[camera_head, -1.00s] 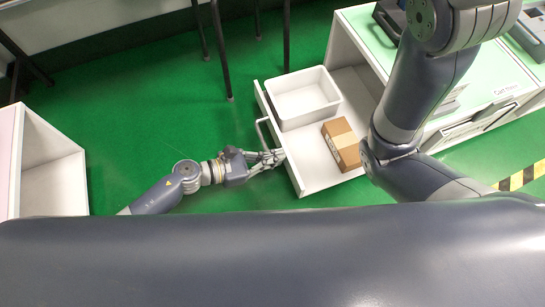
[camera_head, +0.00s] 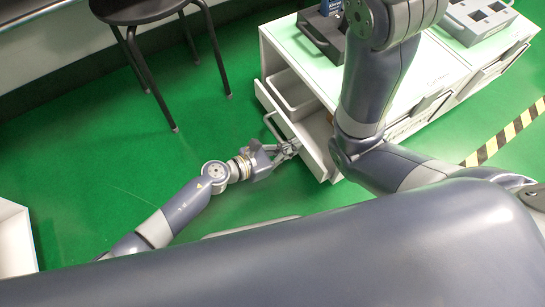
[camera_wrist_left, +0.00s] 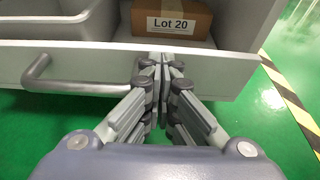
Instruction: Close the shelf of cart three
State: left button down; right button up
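The white shelf drawer (camera_head: 316,160) is partly pulled out of a white cart (camera_head: 292,45) in the head view. Its front panel (camera_wrist_left: 225,72) also shows in the left wrist view. The grey bar handle (camera_wrist_left: 75,86) is on the panel, left of my fingers. My left gripper (camera_head: 292,147) is at the outer face of the panel. In the wrist view its fingertips (camera_wrist_left: 163,62) are together against or very near the panel, with nothing between them. My right arm crosses in front of the cart; its gripper is out of view. No cart number is legible.
The drawer holds a white bin (camera_head: 294,97) and a cardboard box (camera_wrist_left: 172,18) labelled "Lot 20". A black stool (camera_head: 140,12) stands at upper left. Another white cabinet (camera_head: 15,240) is at lower left. Green floor is clear between them. Yellow-black tape (camera_head: 505,133) is at right.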

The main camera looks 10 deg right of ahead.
aim_at(303, 141)
pick_arm(q)
jog(key=d, duration=0.2)
jog(key=w+d, duration=0.1)
jog(key=shift+w+d, duration=0.1)
jog(key=shift+d, duration=0.35)
jog(key=shift+d+r, duration=0.1)
jog(key=shift+r, duration=0.05)
jog(key=shift+w+b, duration=0.1)
jog(key=shift+b, duration=0.2)
